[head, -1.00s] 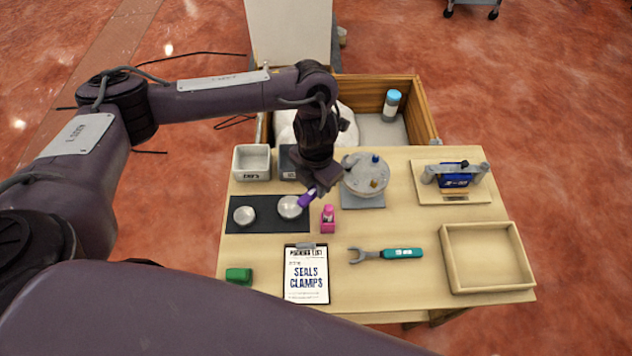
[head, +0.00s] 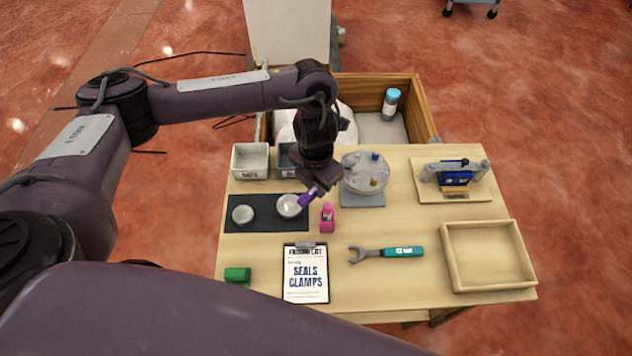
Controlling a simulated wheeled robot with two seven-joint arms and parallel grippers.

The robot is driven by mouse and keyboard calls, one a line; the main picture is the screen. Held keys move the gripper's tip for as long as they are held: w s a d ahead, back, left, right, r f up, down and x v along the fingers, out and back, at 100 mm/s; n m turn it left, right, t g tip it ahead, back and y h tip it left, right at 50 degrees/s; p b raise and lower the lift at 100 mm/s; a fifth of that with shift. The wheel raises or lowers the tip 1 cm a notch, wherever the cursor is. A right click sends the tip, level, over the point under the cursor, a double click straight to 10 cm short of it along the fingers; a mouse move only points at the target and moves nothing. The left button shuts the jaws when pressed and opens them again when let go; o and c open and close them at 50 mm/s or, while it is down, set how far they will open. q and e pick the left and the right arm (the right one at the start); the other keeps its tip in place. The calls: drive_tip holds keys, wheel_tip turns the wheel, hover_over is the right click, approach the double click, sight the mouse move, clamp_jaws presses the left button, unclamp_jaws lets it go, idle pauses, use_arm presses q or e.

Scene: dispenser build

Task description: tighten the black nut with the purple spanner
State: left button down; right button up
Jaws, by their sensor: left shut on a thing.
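My left gripper (head: 320,182) is shut on the purple spanner, above the table between the dark mat and the round grey plate. The spanner's purple handle end (head: 307,199) sticks out toward the lower left, by the right metal disc on the mat. The rest of the spanner is mostly hidden by the gripper. The round grey plate (head: 358,184) stands on a grey base and carries a blue and a brass-coloured fitting. I cannot make out the black nut; the gripper covers the plate's left side. My right gripper is not in view.
A pink bottle (head: 328,219) stands close below the gripper. A teal-handled spanner (head: 402,252), a clipboard (head: 306,290), a green block (head: 237,275) and an empty wooden tray (head: 453,279) lie nearer. A blue clamp device (head: 456,178) is at right. Bins (head: 250,174) stand at back left.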

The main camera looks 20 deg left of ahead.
use_arm(q)
drive_tip(key=shift+f+b, duration=0.75)
drive_tip(key=shift+f, duration=0.2)
idle(0.4)
drive_tip(key=shift+w+a+m+b, duration=0.2)
drive_tip(key=shift+a+m+b, duration=0.1)
drive_tip(key=shift+w+a+m+b, duration=0.35)
drive_tip(key=shift+a+m+b, duration=0.1)
drive_tip(key=shift+a+m, duration=0.4)
drive_tip(key=shift+d, duration=0.1)
drive_tip(key=shift+w+a+m+b, duration=0.7)
drive_tip(key=shift+a+m, duration=0.2)
drive_tip(key=shift+m, duration=0.25)
drive_tip(key=shift+w, duration=0.1)
